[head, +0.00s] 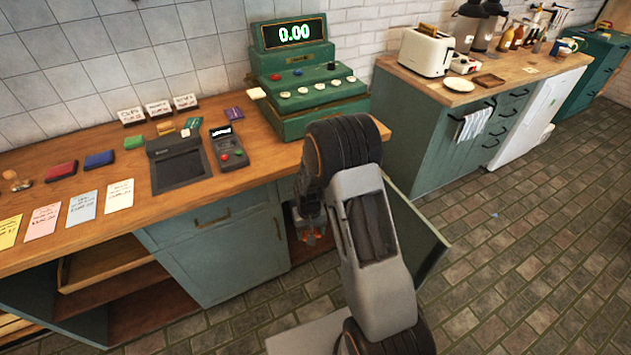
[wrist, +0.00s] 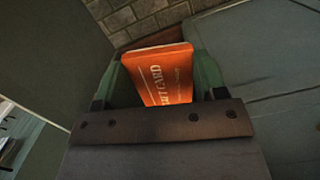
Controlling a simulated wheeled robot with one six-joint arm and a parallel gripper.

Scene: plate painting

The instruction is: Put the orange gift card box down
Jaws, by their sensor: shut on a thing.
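The orange gift card box (wrist: 162,78) is held between the two green fingers of my gripper (wrist: 160,85) in the wrist view. White lettering reading "CARD" shows on its face. In the head view my gripper (head: 311,228) hangs low in front of the counter, under the green cash register, beside an open cabinet door. What lies directly below the box cannot be made out.
The open green cabinet door (head: 418,237) stands out to the right of my arm. The wooden counter (head: 235,195) carries a cash register (head: 310,85), a card terminal (head: 229,150), a dark tray (head: 178,165) and several cards and small boxes. Brick floor (head: 500,270) is clear at right.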

